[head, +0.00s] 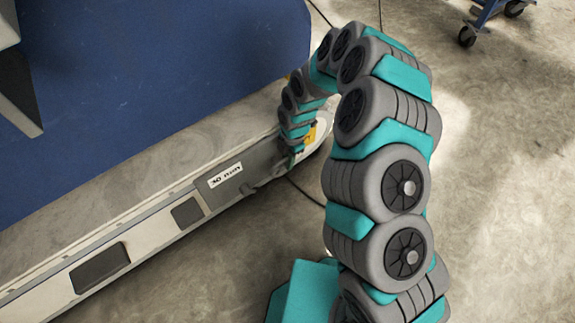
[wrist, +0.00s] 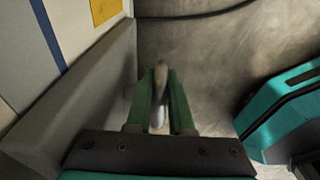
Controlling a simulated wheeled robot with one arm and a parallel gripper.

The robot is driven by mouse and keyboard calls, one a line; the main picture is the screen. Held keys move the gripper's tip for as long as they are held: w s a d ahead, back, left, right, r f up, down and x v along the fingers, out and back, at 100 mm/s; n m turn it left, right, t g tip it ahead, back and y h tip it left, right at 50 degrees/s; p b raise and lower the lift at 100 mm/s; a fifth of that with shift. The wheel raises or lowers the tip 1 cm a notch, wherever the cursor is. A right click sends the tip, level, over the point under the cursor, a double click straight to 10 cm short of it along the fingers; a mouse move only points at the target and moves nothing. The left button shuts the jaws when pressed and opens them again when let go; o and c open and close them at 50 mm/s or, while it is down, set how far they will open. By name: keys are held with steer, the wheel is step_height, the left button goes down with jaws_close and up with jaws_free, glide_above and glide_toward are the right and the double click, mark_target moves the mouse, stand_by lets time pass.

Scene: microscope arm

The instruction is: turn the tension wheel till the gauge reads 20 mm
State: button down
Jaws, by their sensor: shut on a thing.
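My gripper (wrist: 159,74) shows in the wrist view as two green fingers. They are shut on a thin, pale grey piece (wrist: 158,112), seen nearly edge-on. It looks like the rim or handle of the tension wheel, but I cannot tell which part. A white label (head: 225,175) with dark, upside-down writing sits on the frame; I cannot read a gauge value.
In the wrist view a grey side wall (wrist: 92,85) runs close left of the fingers, with a yellow patch (wrist: 104,10) above. A dark cable (head: 305,192) lies on the floor. A blue cart (head: 490,14) stands far right.

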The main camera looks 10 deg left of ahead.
steer(key=shift+w+f+g+y+b, duration=0.15)
steer(key=shift+f+g+y+b, duration=0.85)
steer(key=shift+b, duration=2.55)
steer(key=shift+d+g+y+b, duration=0.2)
steer(key=shift+g+y+b, duration=0.6)
steer(key=shift+b, duration=0.4)
steer(key=shift+g+y, duration=0.5)
steer(key=shift+g, duration=0.5)
steer(key=shift+f+g+y, duration=0.25)
steer(key=shift+g+y, duration=0.35)
steer(key=shift+f+g+y, duration=0.25)
steer(key=shift+g+y, duration=0.35)
steer(key=shift+s+a+f+g+y, duration=0.15)
steer(key=shift+s+f+g+y, duration=0.05)
steer(key=shift+g+y, duration=0.55)
steer(key=shift+s+a+f+g+y, duration=0.1)
steer(key=shift+s+f+g+y, duration=0.1)
steer(key=shift+g+y, duration=0.55)
steer(key=shift+a+g+y, duration=0.2)
steer(key=shift+g+y, duration=0.1)
steer(key=shift+g, duration=0.2)
steer(key=c, duration=0.8)
jaws_free()
